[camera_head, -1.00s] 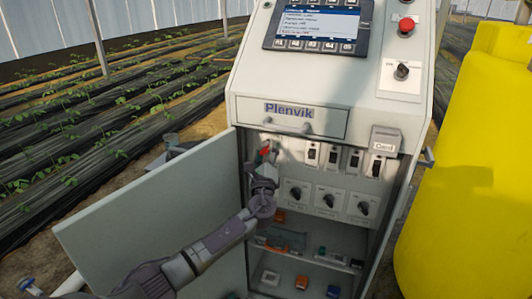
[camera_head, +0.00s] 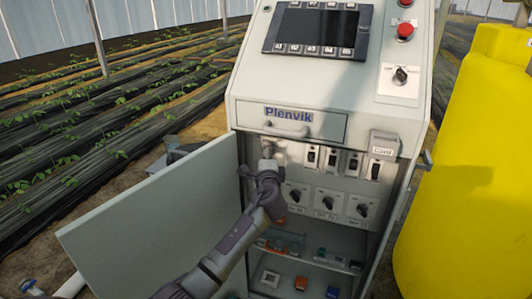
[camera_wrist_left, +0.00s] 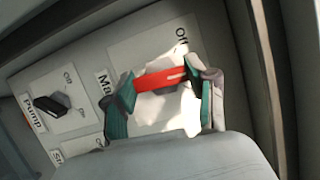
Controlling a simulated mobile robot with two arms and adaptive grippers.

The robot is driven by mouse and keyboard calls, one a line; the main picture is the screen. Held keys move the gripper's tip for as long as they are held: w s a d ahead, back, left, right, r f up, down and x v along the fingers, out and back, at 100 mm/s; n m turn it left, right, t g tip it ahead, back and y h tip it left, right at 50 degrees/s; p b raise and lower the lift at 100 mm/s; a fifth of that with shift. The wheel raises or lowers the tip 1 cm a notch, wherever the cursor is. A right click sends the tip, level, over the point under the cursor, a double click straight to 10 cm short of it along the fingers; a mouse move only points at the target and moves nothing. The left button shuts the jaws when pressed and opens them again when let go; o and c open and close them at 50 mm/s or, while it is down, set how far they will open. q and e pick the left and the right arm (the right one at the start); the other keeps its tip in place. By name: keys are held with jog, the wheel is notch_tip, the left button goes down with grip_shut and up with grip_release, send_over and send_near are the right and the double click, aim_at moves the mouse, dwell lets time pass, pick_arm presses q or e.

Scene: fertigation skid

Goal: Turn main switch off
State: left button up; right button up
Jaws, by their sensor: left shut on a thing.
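The main switch's red handle (camera_wrist_left: 160,79) is between the green-padded fingers of my left gripper (camera_wrist_left: 163,98) in the left wrist view. The fingers are shut on it. The handle lies nearly level in that view, on a pale plate with an "off" mark at its upper edge. A partly hidden label starting "Ma" is beside it. In the head view my left gripper (camera_head: 267,168) reaches into the open cabinet at the upper left of its panel and covers the red handle. My right gripper is not in view.
The cabinet door (camera_head: 150,215) stands open at left, beside my left arm. Small breakers (camera_head: 332,160) and rotary knobs (camera_head: 326,202) are right of the gripper. The display (camera_head: 315,28) above is dark. A yellow tank (camera_head: 470,180) stands at right.

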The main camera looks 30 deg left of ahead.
pick_arm(q)
jog(key=shift+n+g+h+p, duration=0.5)
jog(key=shift+n+h+p, duration=0.35)
jog(key=shift+n+p, duration=1.1)
jog(key=shift+n+g+h+p, duration=0.5)
jog(key=shift+n+h+p, duration=0.35)
jog(key=shift+n+p, duration=1.1)
jog(key=o, duration=1.2)
jog(key=shift+c, duration=0.2)
jog(key=v, duration=1.2)
